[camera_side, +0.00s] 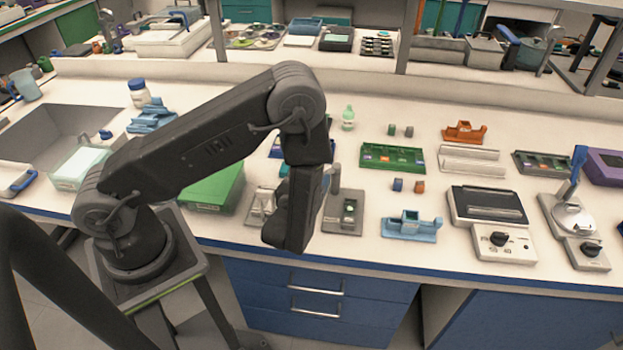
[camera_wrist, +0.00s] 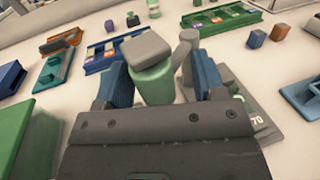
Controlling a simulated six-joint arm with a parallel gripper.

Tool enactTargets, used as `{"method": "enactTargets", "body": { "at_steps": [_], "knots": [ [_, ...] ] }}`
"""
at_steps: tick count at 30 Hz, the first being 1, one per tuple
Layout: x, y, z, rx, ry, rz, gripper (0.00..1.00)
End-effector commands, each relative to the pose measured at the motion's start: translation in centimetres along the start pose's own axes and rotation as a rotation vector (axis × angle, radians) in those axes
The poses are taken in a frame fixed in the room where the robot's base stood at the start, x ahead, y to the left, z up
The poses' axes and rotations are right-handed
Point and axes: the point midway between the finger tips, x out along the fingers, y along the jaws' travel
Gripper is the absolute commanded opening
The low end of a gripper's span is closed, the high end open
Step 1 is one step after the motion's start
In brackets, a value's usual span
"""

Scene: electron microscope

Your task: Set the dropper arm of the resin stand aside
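In the wrist view, my gripper (camera_wrist: 163,82) has its two blue fingers spread apart. A green cylinder with a grey block on top (camera_wrist: 154,80) stands between them, close to the left finger. A grey upright post (camera_wrist: 184,57) shows just right of it, also between the fingers. These look like parts of the resin stand and its dropper arm, but I cannot tell how they join. A grey base plate (camera_wrist: 262,125) shows at the right, partly hidden by my gripper. In the side view, a grey stand (camera_side: 345,220) lies right of my wrist, which hides my fingertips.
A green rack (camera_side: 392,158) lies behind the stand. A light blue holder (camera_side: 411,228) and a balance-like device with a knob (camera_side: 497,241) lie to the right. Small blue and brown blocks (camera_side: 398,185) stand between. A green box (camera_side: 214,188) lies to the left.

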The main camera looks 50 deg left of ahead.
Motion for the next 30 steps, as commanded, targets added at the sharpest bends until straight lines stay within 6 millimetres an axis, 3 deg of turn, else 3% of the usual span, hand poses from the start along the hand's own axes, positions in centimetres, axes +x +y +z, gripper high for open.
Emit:
{"method": "enactTargets", "body": {
  "at_steps": [7,11,24,30],
  "knots": [
    [-0.1,-0.1,0.0,0.000,-0.001,-0.005,0.63],
    [-1.2,-0.2,0.0,0.001,0.001,-0.008,0.63],
    [-10.0,-0.2,0.0,0.002,0.000,-0.011,0.63],
    [-12.6,-0.1,0.0,0.002,0.000,-0.007,0.63]
  ]
}}
